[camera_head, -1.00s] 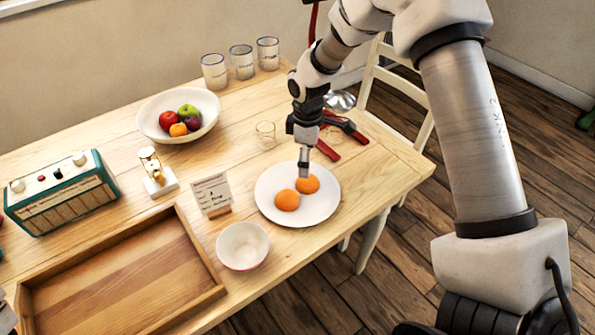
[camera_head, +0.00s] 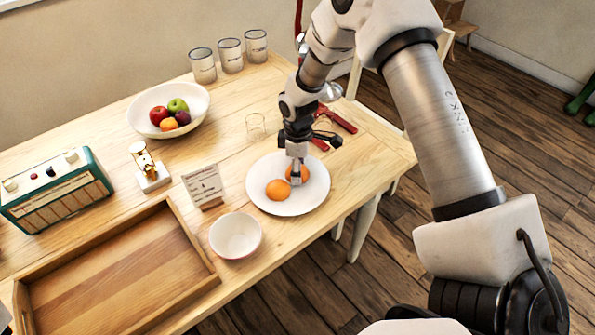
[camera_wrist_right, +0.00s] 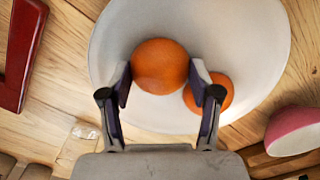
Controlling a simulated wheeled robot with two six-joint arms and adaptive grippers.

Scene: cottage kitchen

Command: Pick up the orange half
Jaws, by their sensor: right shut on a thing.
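Two orange halves lie on the white plate (camera_head: 315,198), rounded side up. My right gripper (camera_head: 296,180) is down at the plate, shut on the farther orange half (camera_head: 304,175), which its fingers partly hide. In the right wrist view that orange half (camera_wrist_right: 160,66) sits between the two fingers (camera_wrist_right: 163,85), and it still appears to be on the plate. The other orange half (camera_head: 278,189) lies close beside it, partly behind a finger in the right wrist view (camera_wrist_right: 222,97). My left gripper is not in view.
A white bowl (camera_head: 236,237) and a small sign (camera_head: 203,186) stand near the plate. A wooden tray (camera_head: 120,270), a radio (camera_head: 56,188) and a fruit bowl (camera_head: 142,105) are left. A clear glass (camera_head: 256,125) and red-handled tool (camera_head: 338,120) are behind the plate.

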